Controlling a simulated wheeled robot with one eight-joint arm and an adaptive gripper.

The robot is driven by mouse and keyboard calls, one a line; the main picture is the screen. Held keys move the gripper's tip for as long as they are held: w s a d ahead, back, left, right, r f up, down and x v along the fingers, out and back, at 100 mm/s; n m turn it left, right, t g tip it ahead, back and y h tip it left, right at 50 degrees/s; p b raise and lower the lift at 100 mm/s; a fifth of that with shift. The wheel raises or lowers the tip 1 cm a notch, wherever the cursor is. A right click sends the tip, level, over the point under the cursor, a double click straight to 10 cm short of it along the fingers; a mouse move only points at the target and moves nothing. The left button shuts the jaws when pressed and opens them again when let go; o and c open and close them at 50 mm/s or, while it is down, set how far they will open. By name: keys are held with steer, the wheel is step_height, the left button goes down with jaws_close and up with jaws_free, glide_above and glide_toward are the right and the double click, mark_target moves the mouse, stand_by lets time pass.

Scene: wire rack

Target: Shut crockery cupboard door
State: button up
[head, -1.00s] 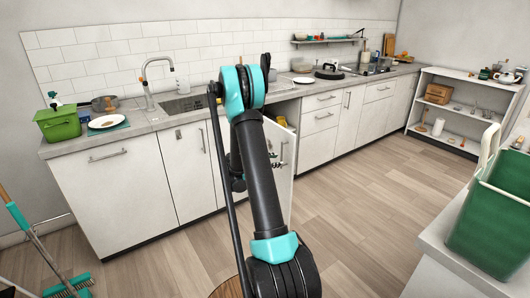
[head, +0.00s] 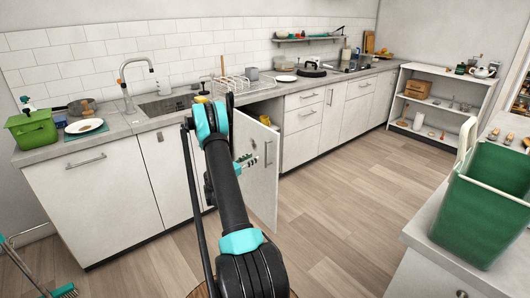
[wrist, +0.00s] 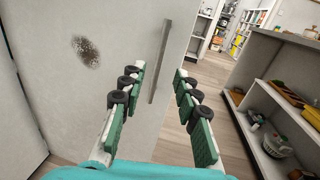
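The cupboard door (head: 262,190) is white and stands ajar, swung out from the counter run in the head view. A gap at its top shows a yellow thing inside. In the wrist view the door (wrist: 100,110) fills the left and middle, with a long metal handle (wrist: 160,60) and a dark speckled patch. My gripper (head: 246,163) is in front of the door's face, partly hidden by my arm. In the wrist view my gripper (wrist: 159,73) is open and empty, its fingers spread near the handle and the door's free edge. Contact with the door cannot be told.
A green bin (head: 480,205) stands on the counter at the right. A white shelf unit (head: 440,105) is at the back right. The wooden floor (head: 340,190) between is clear. A shelf unit (wrist: 280,110) shows at the right in the wrist view.

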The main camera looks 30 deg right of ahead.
steer(key=x, duration=1.1)
steer(key=shift+w+d, duration=0.1)
steer(key=shift+d, duration=0.05)
jaws_close()
